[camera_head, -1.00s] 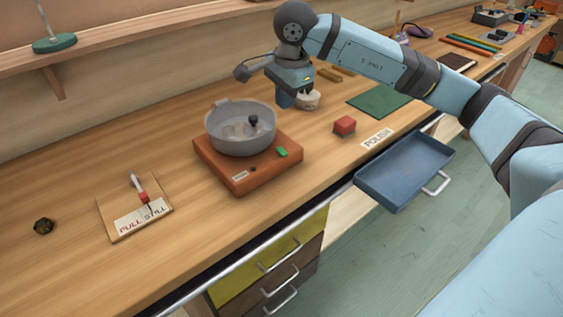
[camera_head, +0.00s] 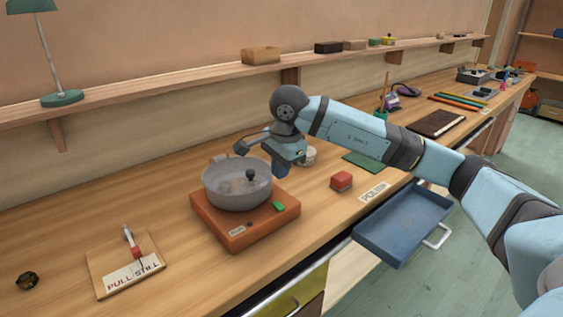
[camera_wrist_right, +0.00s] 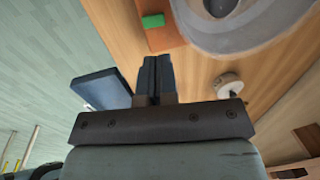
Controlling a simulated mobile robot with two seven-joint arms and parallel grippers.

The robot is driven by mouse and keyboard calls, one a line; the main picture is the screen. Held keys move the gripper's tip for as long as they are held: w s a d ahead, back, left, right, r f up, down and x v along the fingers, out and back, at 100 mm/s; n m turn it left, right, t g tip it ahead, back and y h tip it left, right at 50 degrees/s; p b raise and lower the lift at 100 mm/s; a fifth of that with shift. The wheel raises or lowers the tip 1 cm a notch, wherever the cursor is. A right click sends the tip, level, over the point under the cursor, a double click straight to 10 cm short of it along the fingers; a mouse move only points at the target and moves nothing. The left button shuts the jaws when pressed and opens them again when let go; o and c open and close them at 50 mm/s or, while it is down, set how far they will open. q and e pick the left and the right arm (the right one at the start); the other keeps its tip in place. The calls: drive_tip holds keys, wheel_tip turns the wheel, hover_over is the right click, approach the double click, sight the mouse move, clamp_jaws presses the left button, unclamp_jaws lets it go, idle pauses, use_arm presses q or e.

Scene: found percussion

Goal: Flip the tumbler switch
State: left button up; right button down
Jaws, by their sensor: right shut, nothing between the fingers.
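The tumbler is a grey round bowl (camera_head: 225,198) on an orange-brown base (camera_head: 243,234). Its green switch (camera_head: 279,207) is on the base's top, near the right corner. It also shows in the right wrist view (camera_wrist_right: 153,21). A small dark knob (camera_head: 251,175) shows at the bowl. My right gripper (camera_head: 282,173) is shut and empty, above the bench just behind the green switch and right of the bowl, apart from the switch. Its closed fingers (camera_wrist_right: 157,62) point toward the base in the wrist view. My left gripper is not in view.
A white cup (camera_head: 309,156) stands behind the gripper. A red block (camera_head: 342,181) and a POLISH label (camera_head: 374,191) lie to the right. A blue drawer (camera_head: 405,222) hangs open at the front.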

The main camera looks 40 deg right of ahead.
sight(276, 203)
drive_tip(key=f, duration=0.3)
drive_tip(key=w+f, duration=0.1)
drive_tip(key=f, duration=0.4)
drive_tip(key=shift+w+f, duration=0.2)
drive_tip(key=shift+f, duration=0.2)
drive_tip(key=shift+w+a+f+b, duration=0.15)
drive_tip(key=shift+f+b, duration=0.4)
drive_tip(key=shift+b, duration=0.3)
drive_tip(key=shift+r, duration=0.25)
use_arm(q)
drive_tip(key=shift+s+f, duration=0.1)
use_arm(e)
drive_tip(key=shift+f, duration=0.15)
